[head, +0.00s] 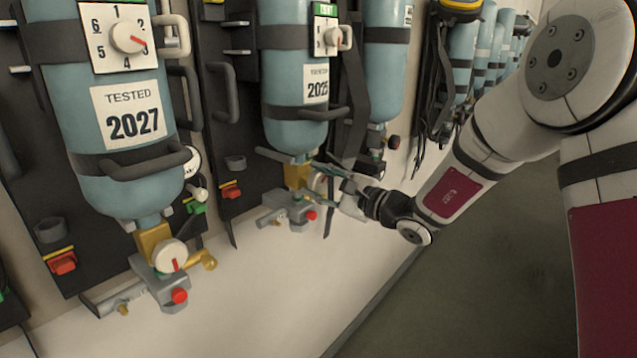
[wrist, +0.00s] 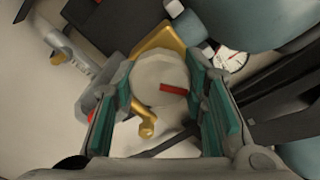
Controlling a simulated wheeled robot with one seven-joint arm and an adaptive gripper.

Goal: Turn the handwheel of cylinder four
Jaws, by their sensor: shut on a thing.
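The middle blue cylinder (head: 293,75) hangs upside down on the wall, with a label reading TESTED 2025. Its brass and grey valve (head: 298,178) is at the bottom. My gripper (head: 317,183) reaches this valve from the right, and its fingers are around the white handwheel. In the wrist view, the round off-white handwheel (wrist: 158,78) sits between my two green-padded fingers, which are shut on it. Its red mark points right, tilted slightly down. No number four shows plainly on this cylinder.
A nearer cylinder (head: 110,95) labelled TESTED 2027 hangs at left, with its own white handwheel (head: 171,256) and red mark. More cylinders (head: 387,70) hang farther right. A gauge (wrist: 233,60) and brass fitting (wrist: 146,130) are close to my fingers. The floor (head: 470,270) at right is clear.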

